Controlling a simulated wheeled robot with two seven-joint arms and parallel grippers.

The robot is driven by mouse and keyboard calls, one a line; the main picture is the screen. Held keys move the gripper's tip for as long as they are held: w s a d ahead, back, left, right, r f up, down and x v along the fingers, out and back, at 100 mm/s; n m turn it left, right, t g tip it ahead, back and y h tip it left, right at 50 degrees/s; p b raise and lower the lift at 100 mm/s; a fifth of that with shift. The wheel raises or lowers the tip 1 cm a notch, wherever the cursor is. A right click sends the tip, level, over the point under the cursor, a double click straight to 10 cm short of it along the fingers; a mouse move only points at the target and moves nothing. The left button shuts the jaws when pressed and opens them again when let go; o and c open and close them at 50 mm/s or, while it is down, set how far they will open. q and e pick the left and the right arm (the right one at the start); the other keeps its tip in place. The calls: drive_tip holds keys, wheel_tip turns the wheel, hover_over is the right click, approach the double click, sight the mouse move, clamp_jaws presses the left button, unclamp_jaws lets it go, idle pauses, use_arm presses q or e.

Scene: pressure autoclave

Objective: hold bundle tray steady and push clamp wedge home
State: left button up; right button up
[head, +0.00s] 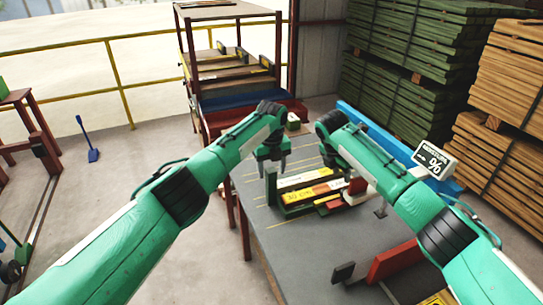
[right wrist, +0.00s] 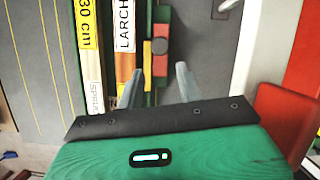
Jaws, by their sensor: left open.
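The bundle tray (head: 284,212) is green and lies on the grey table, holding strips with yellow and white labels. In the right wrist view its strips read "30 cm" (right wrist: 86,30) and "LARCH" (right wrist: 124,28). A red block with a grey middle (right wrist: 160,48) sits at the tray's right side, with a narrow yellow piece (right wrist: 147,66) beside it. I cannot tell which is the clamp wedge. My left gripper (head: 273,172) is open, pointing down over the tray's left end. My right gripper (right wrist: 160,84) is open, its fingers apart near the red and yellow pieces, nothing visibly held.
A red block (head: 395,260) and a dark piece lie at the table's front. A sign (head: 435,160) stands at the right by a blue beam (head: 365,125). Timber stacks (head: 420,65) rise behind right, and a shelf rack (head: 232,70) stands behind. Bare table lies in front of the tray.

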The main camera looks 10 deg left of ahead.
sight(271, 182)
use_arm(q)
drive_tip(key=shift+f, duration=2.9)
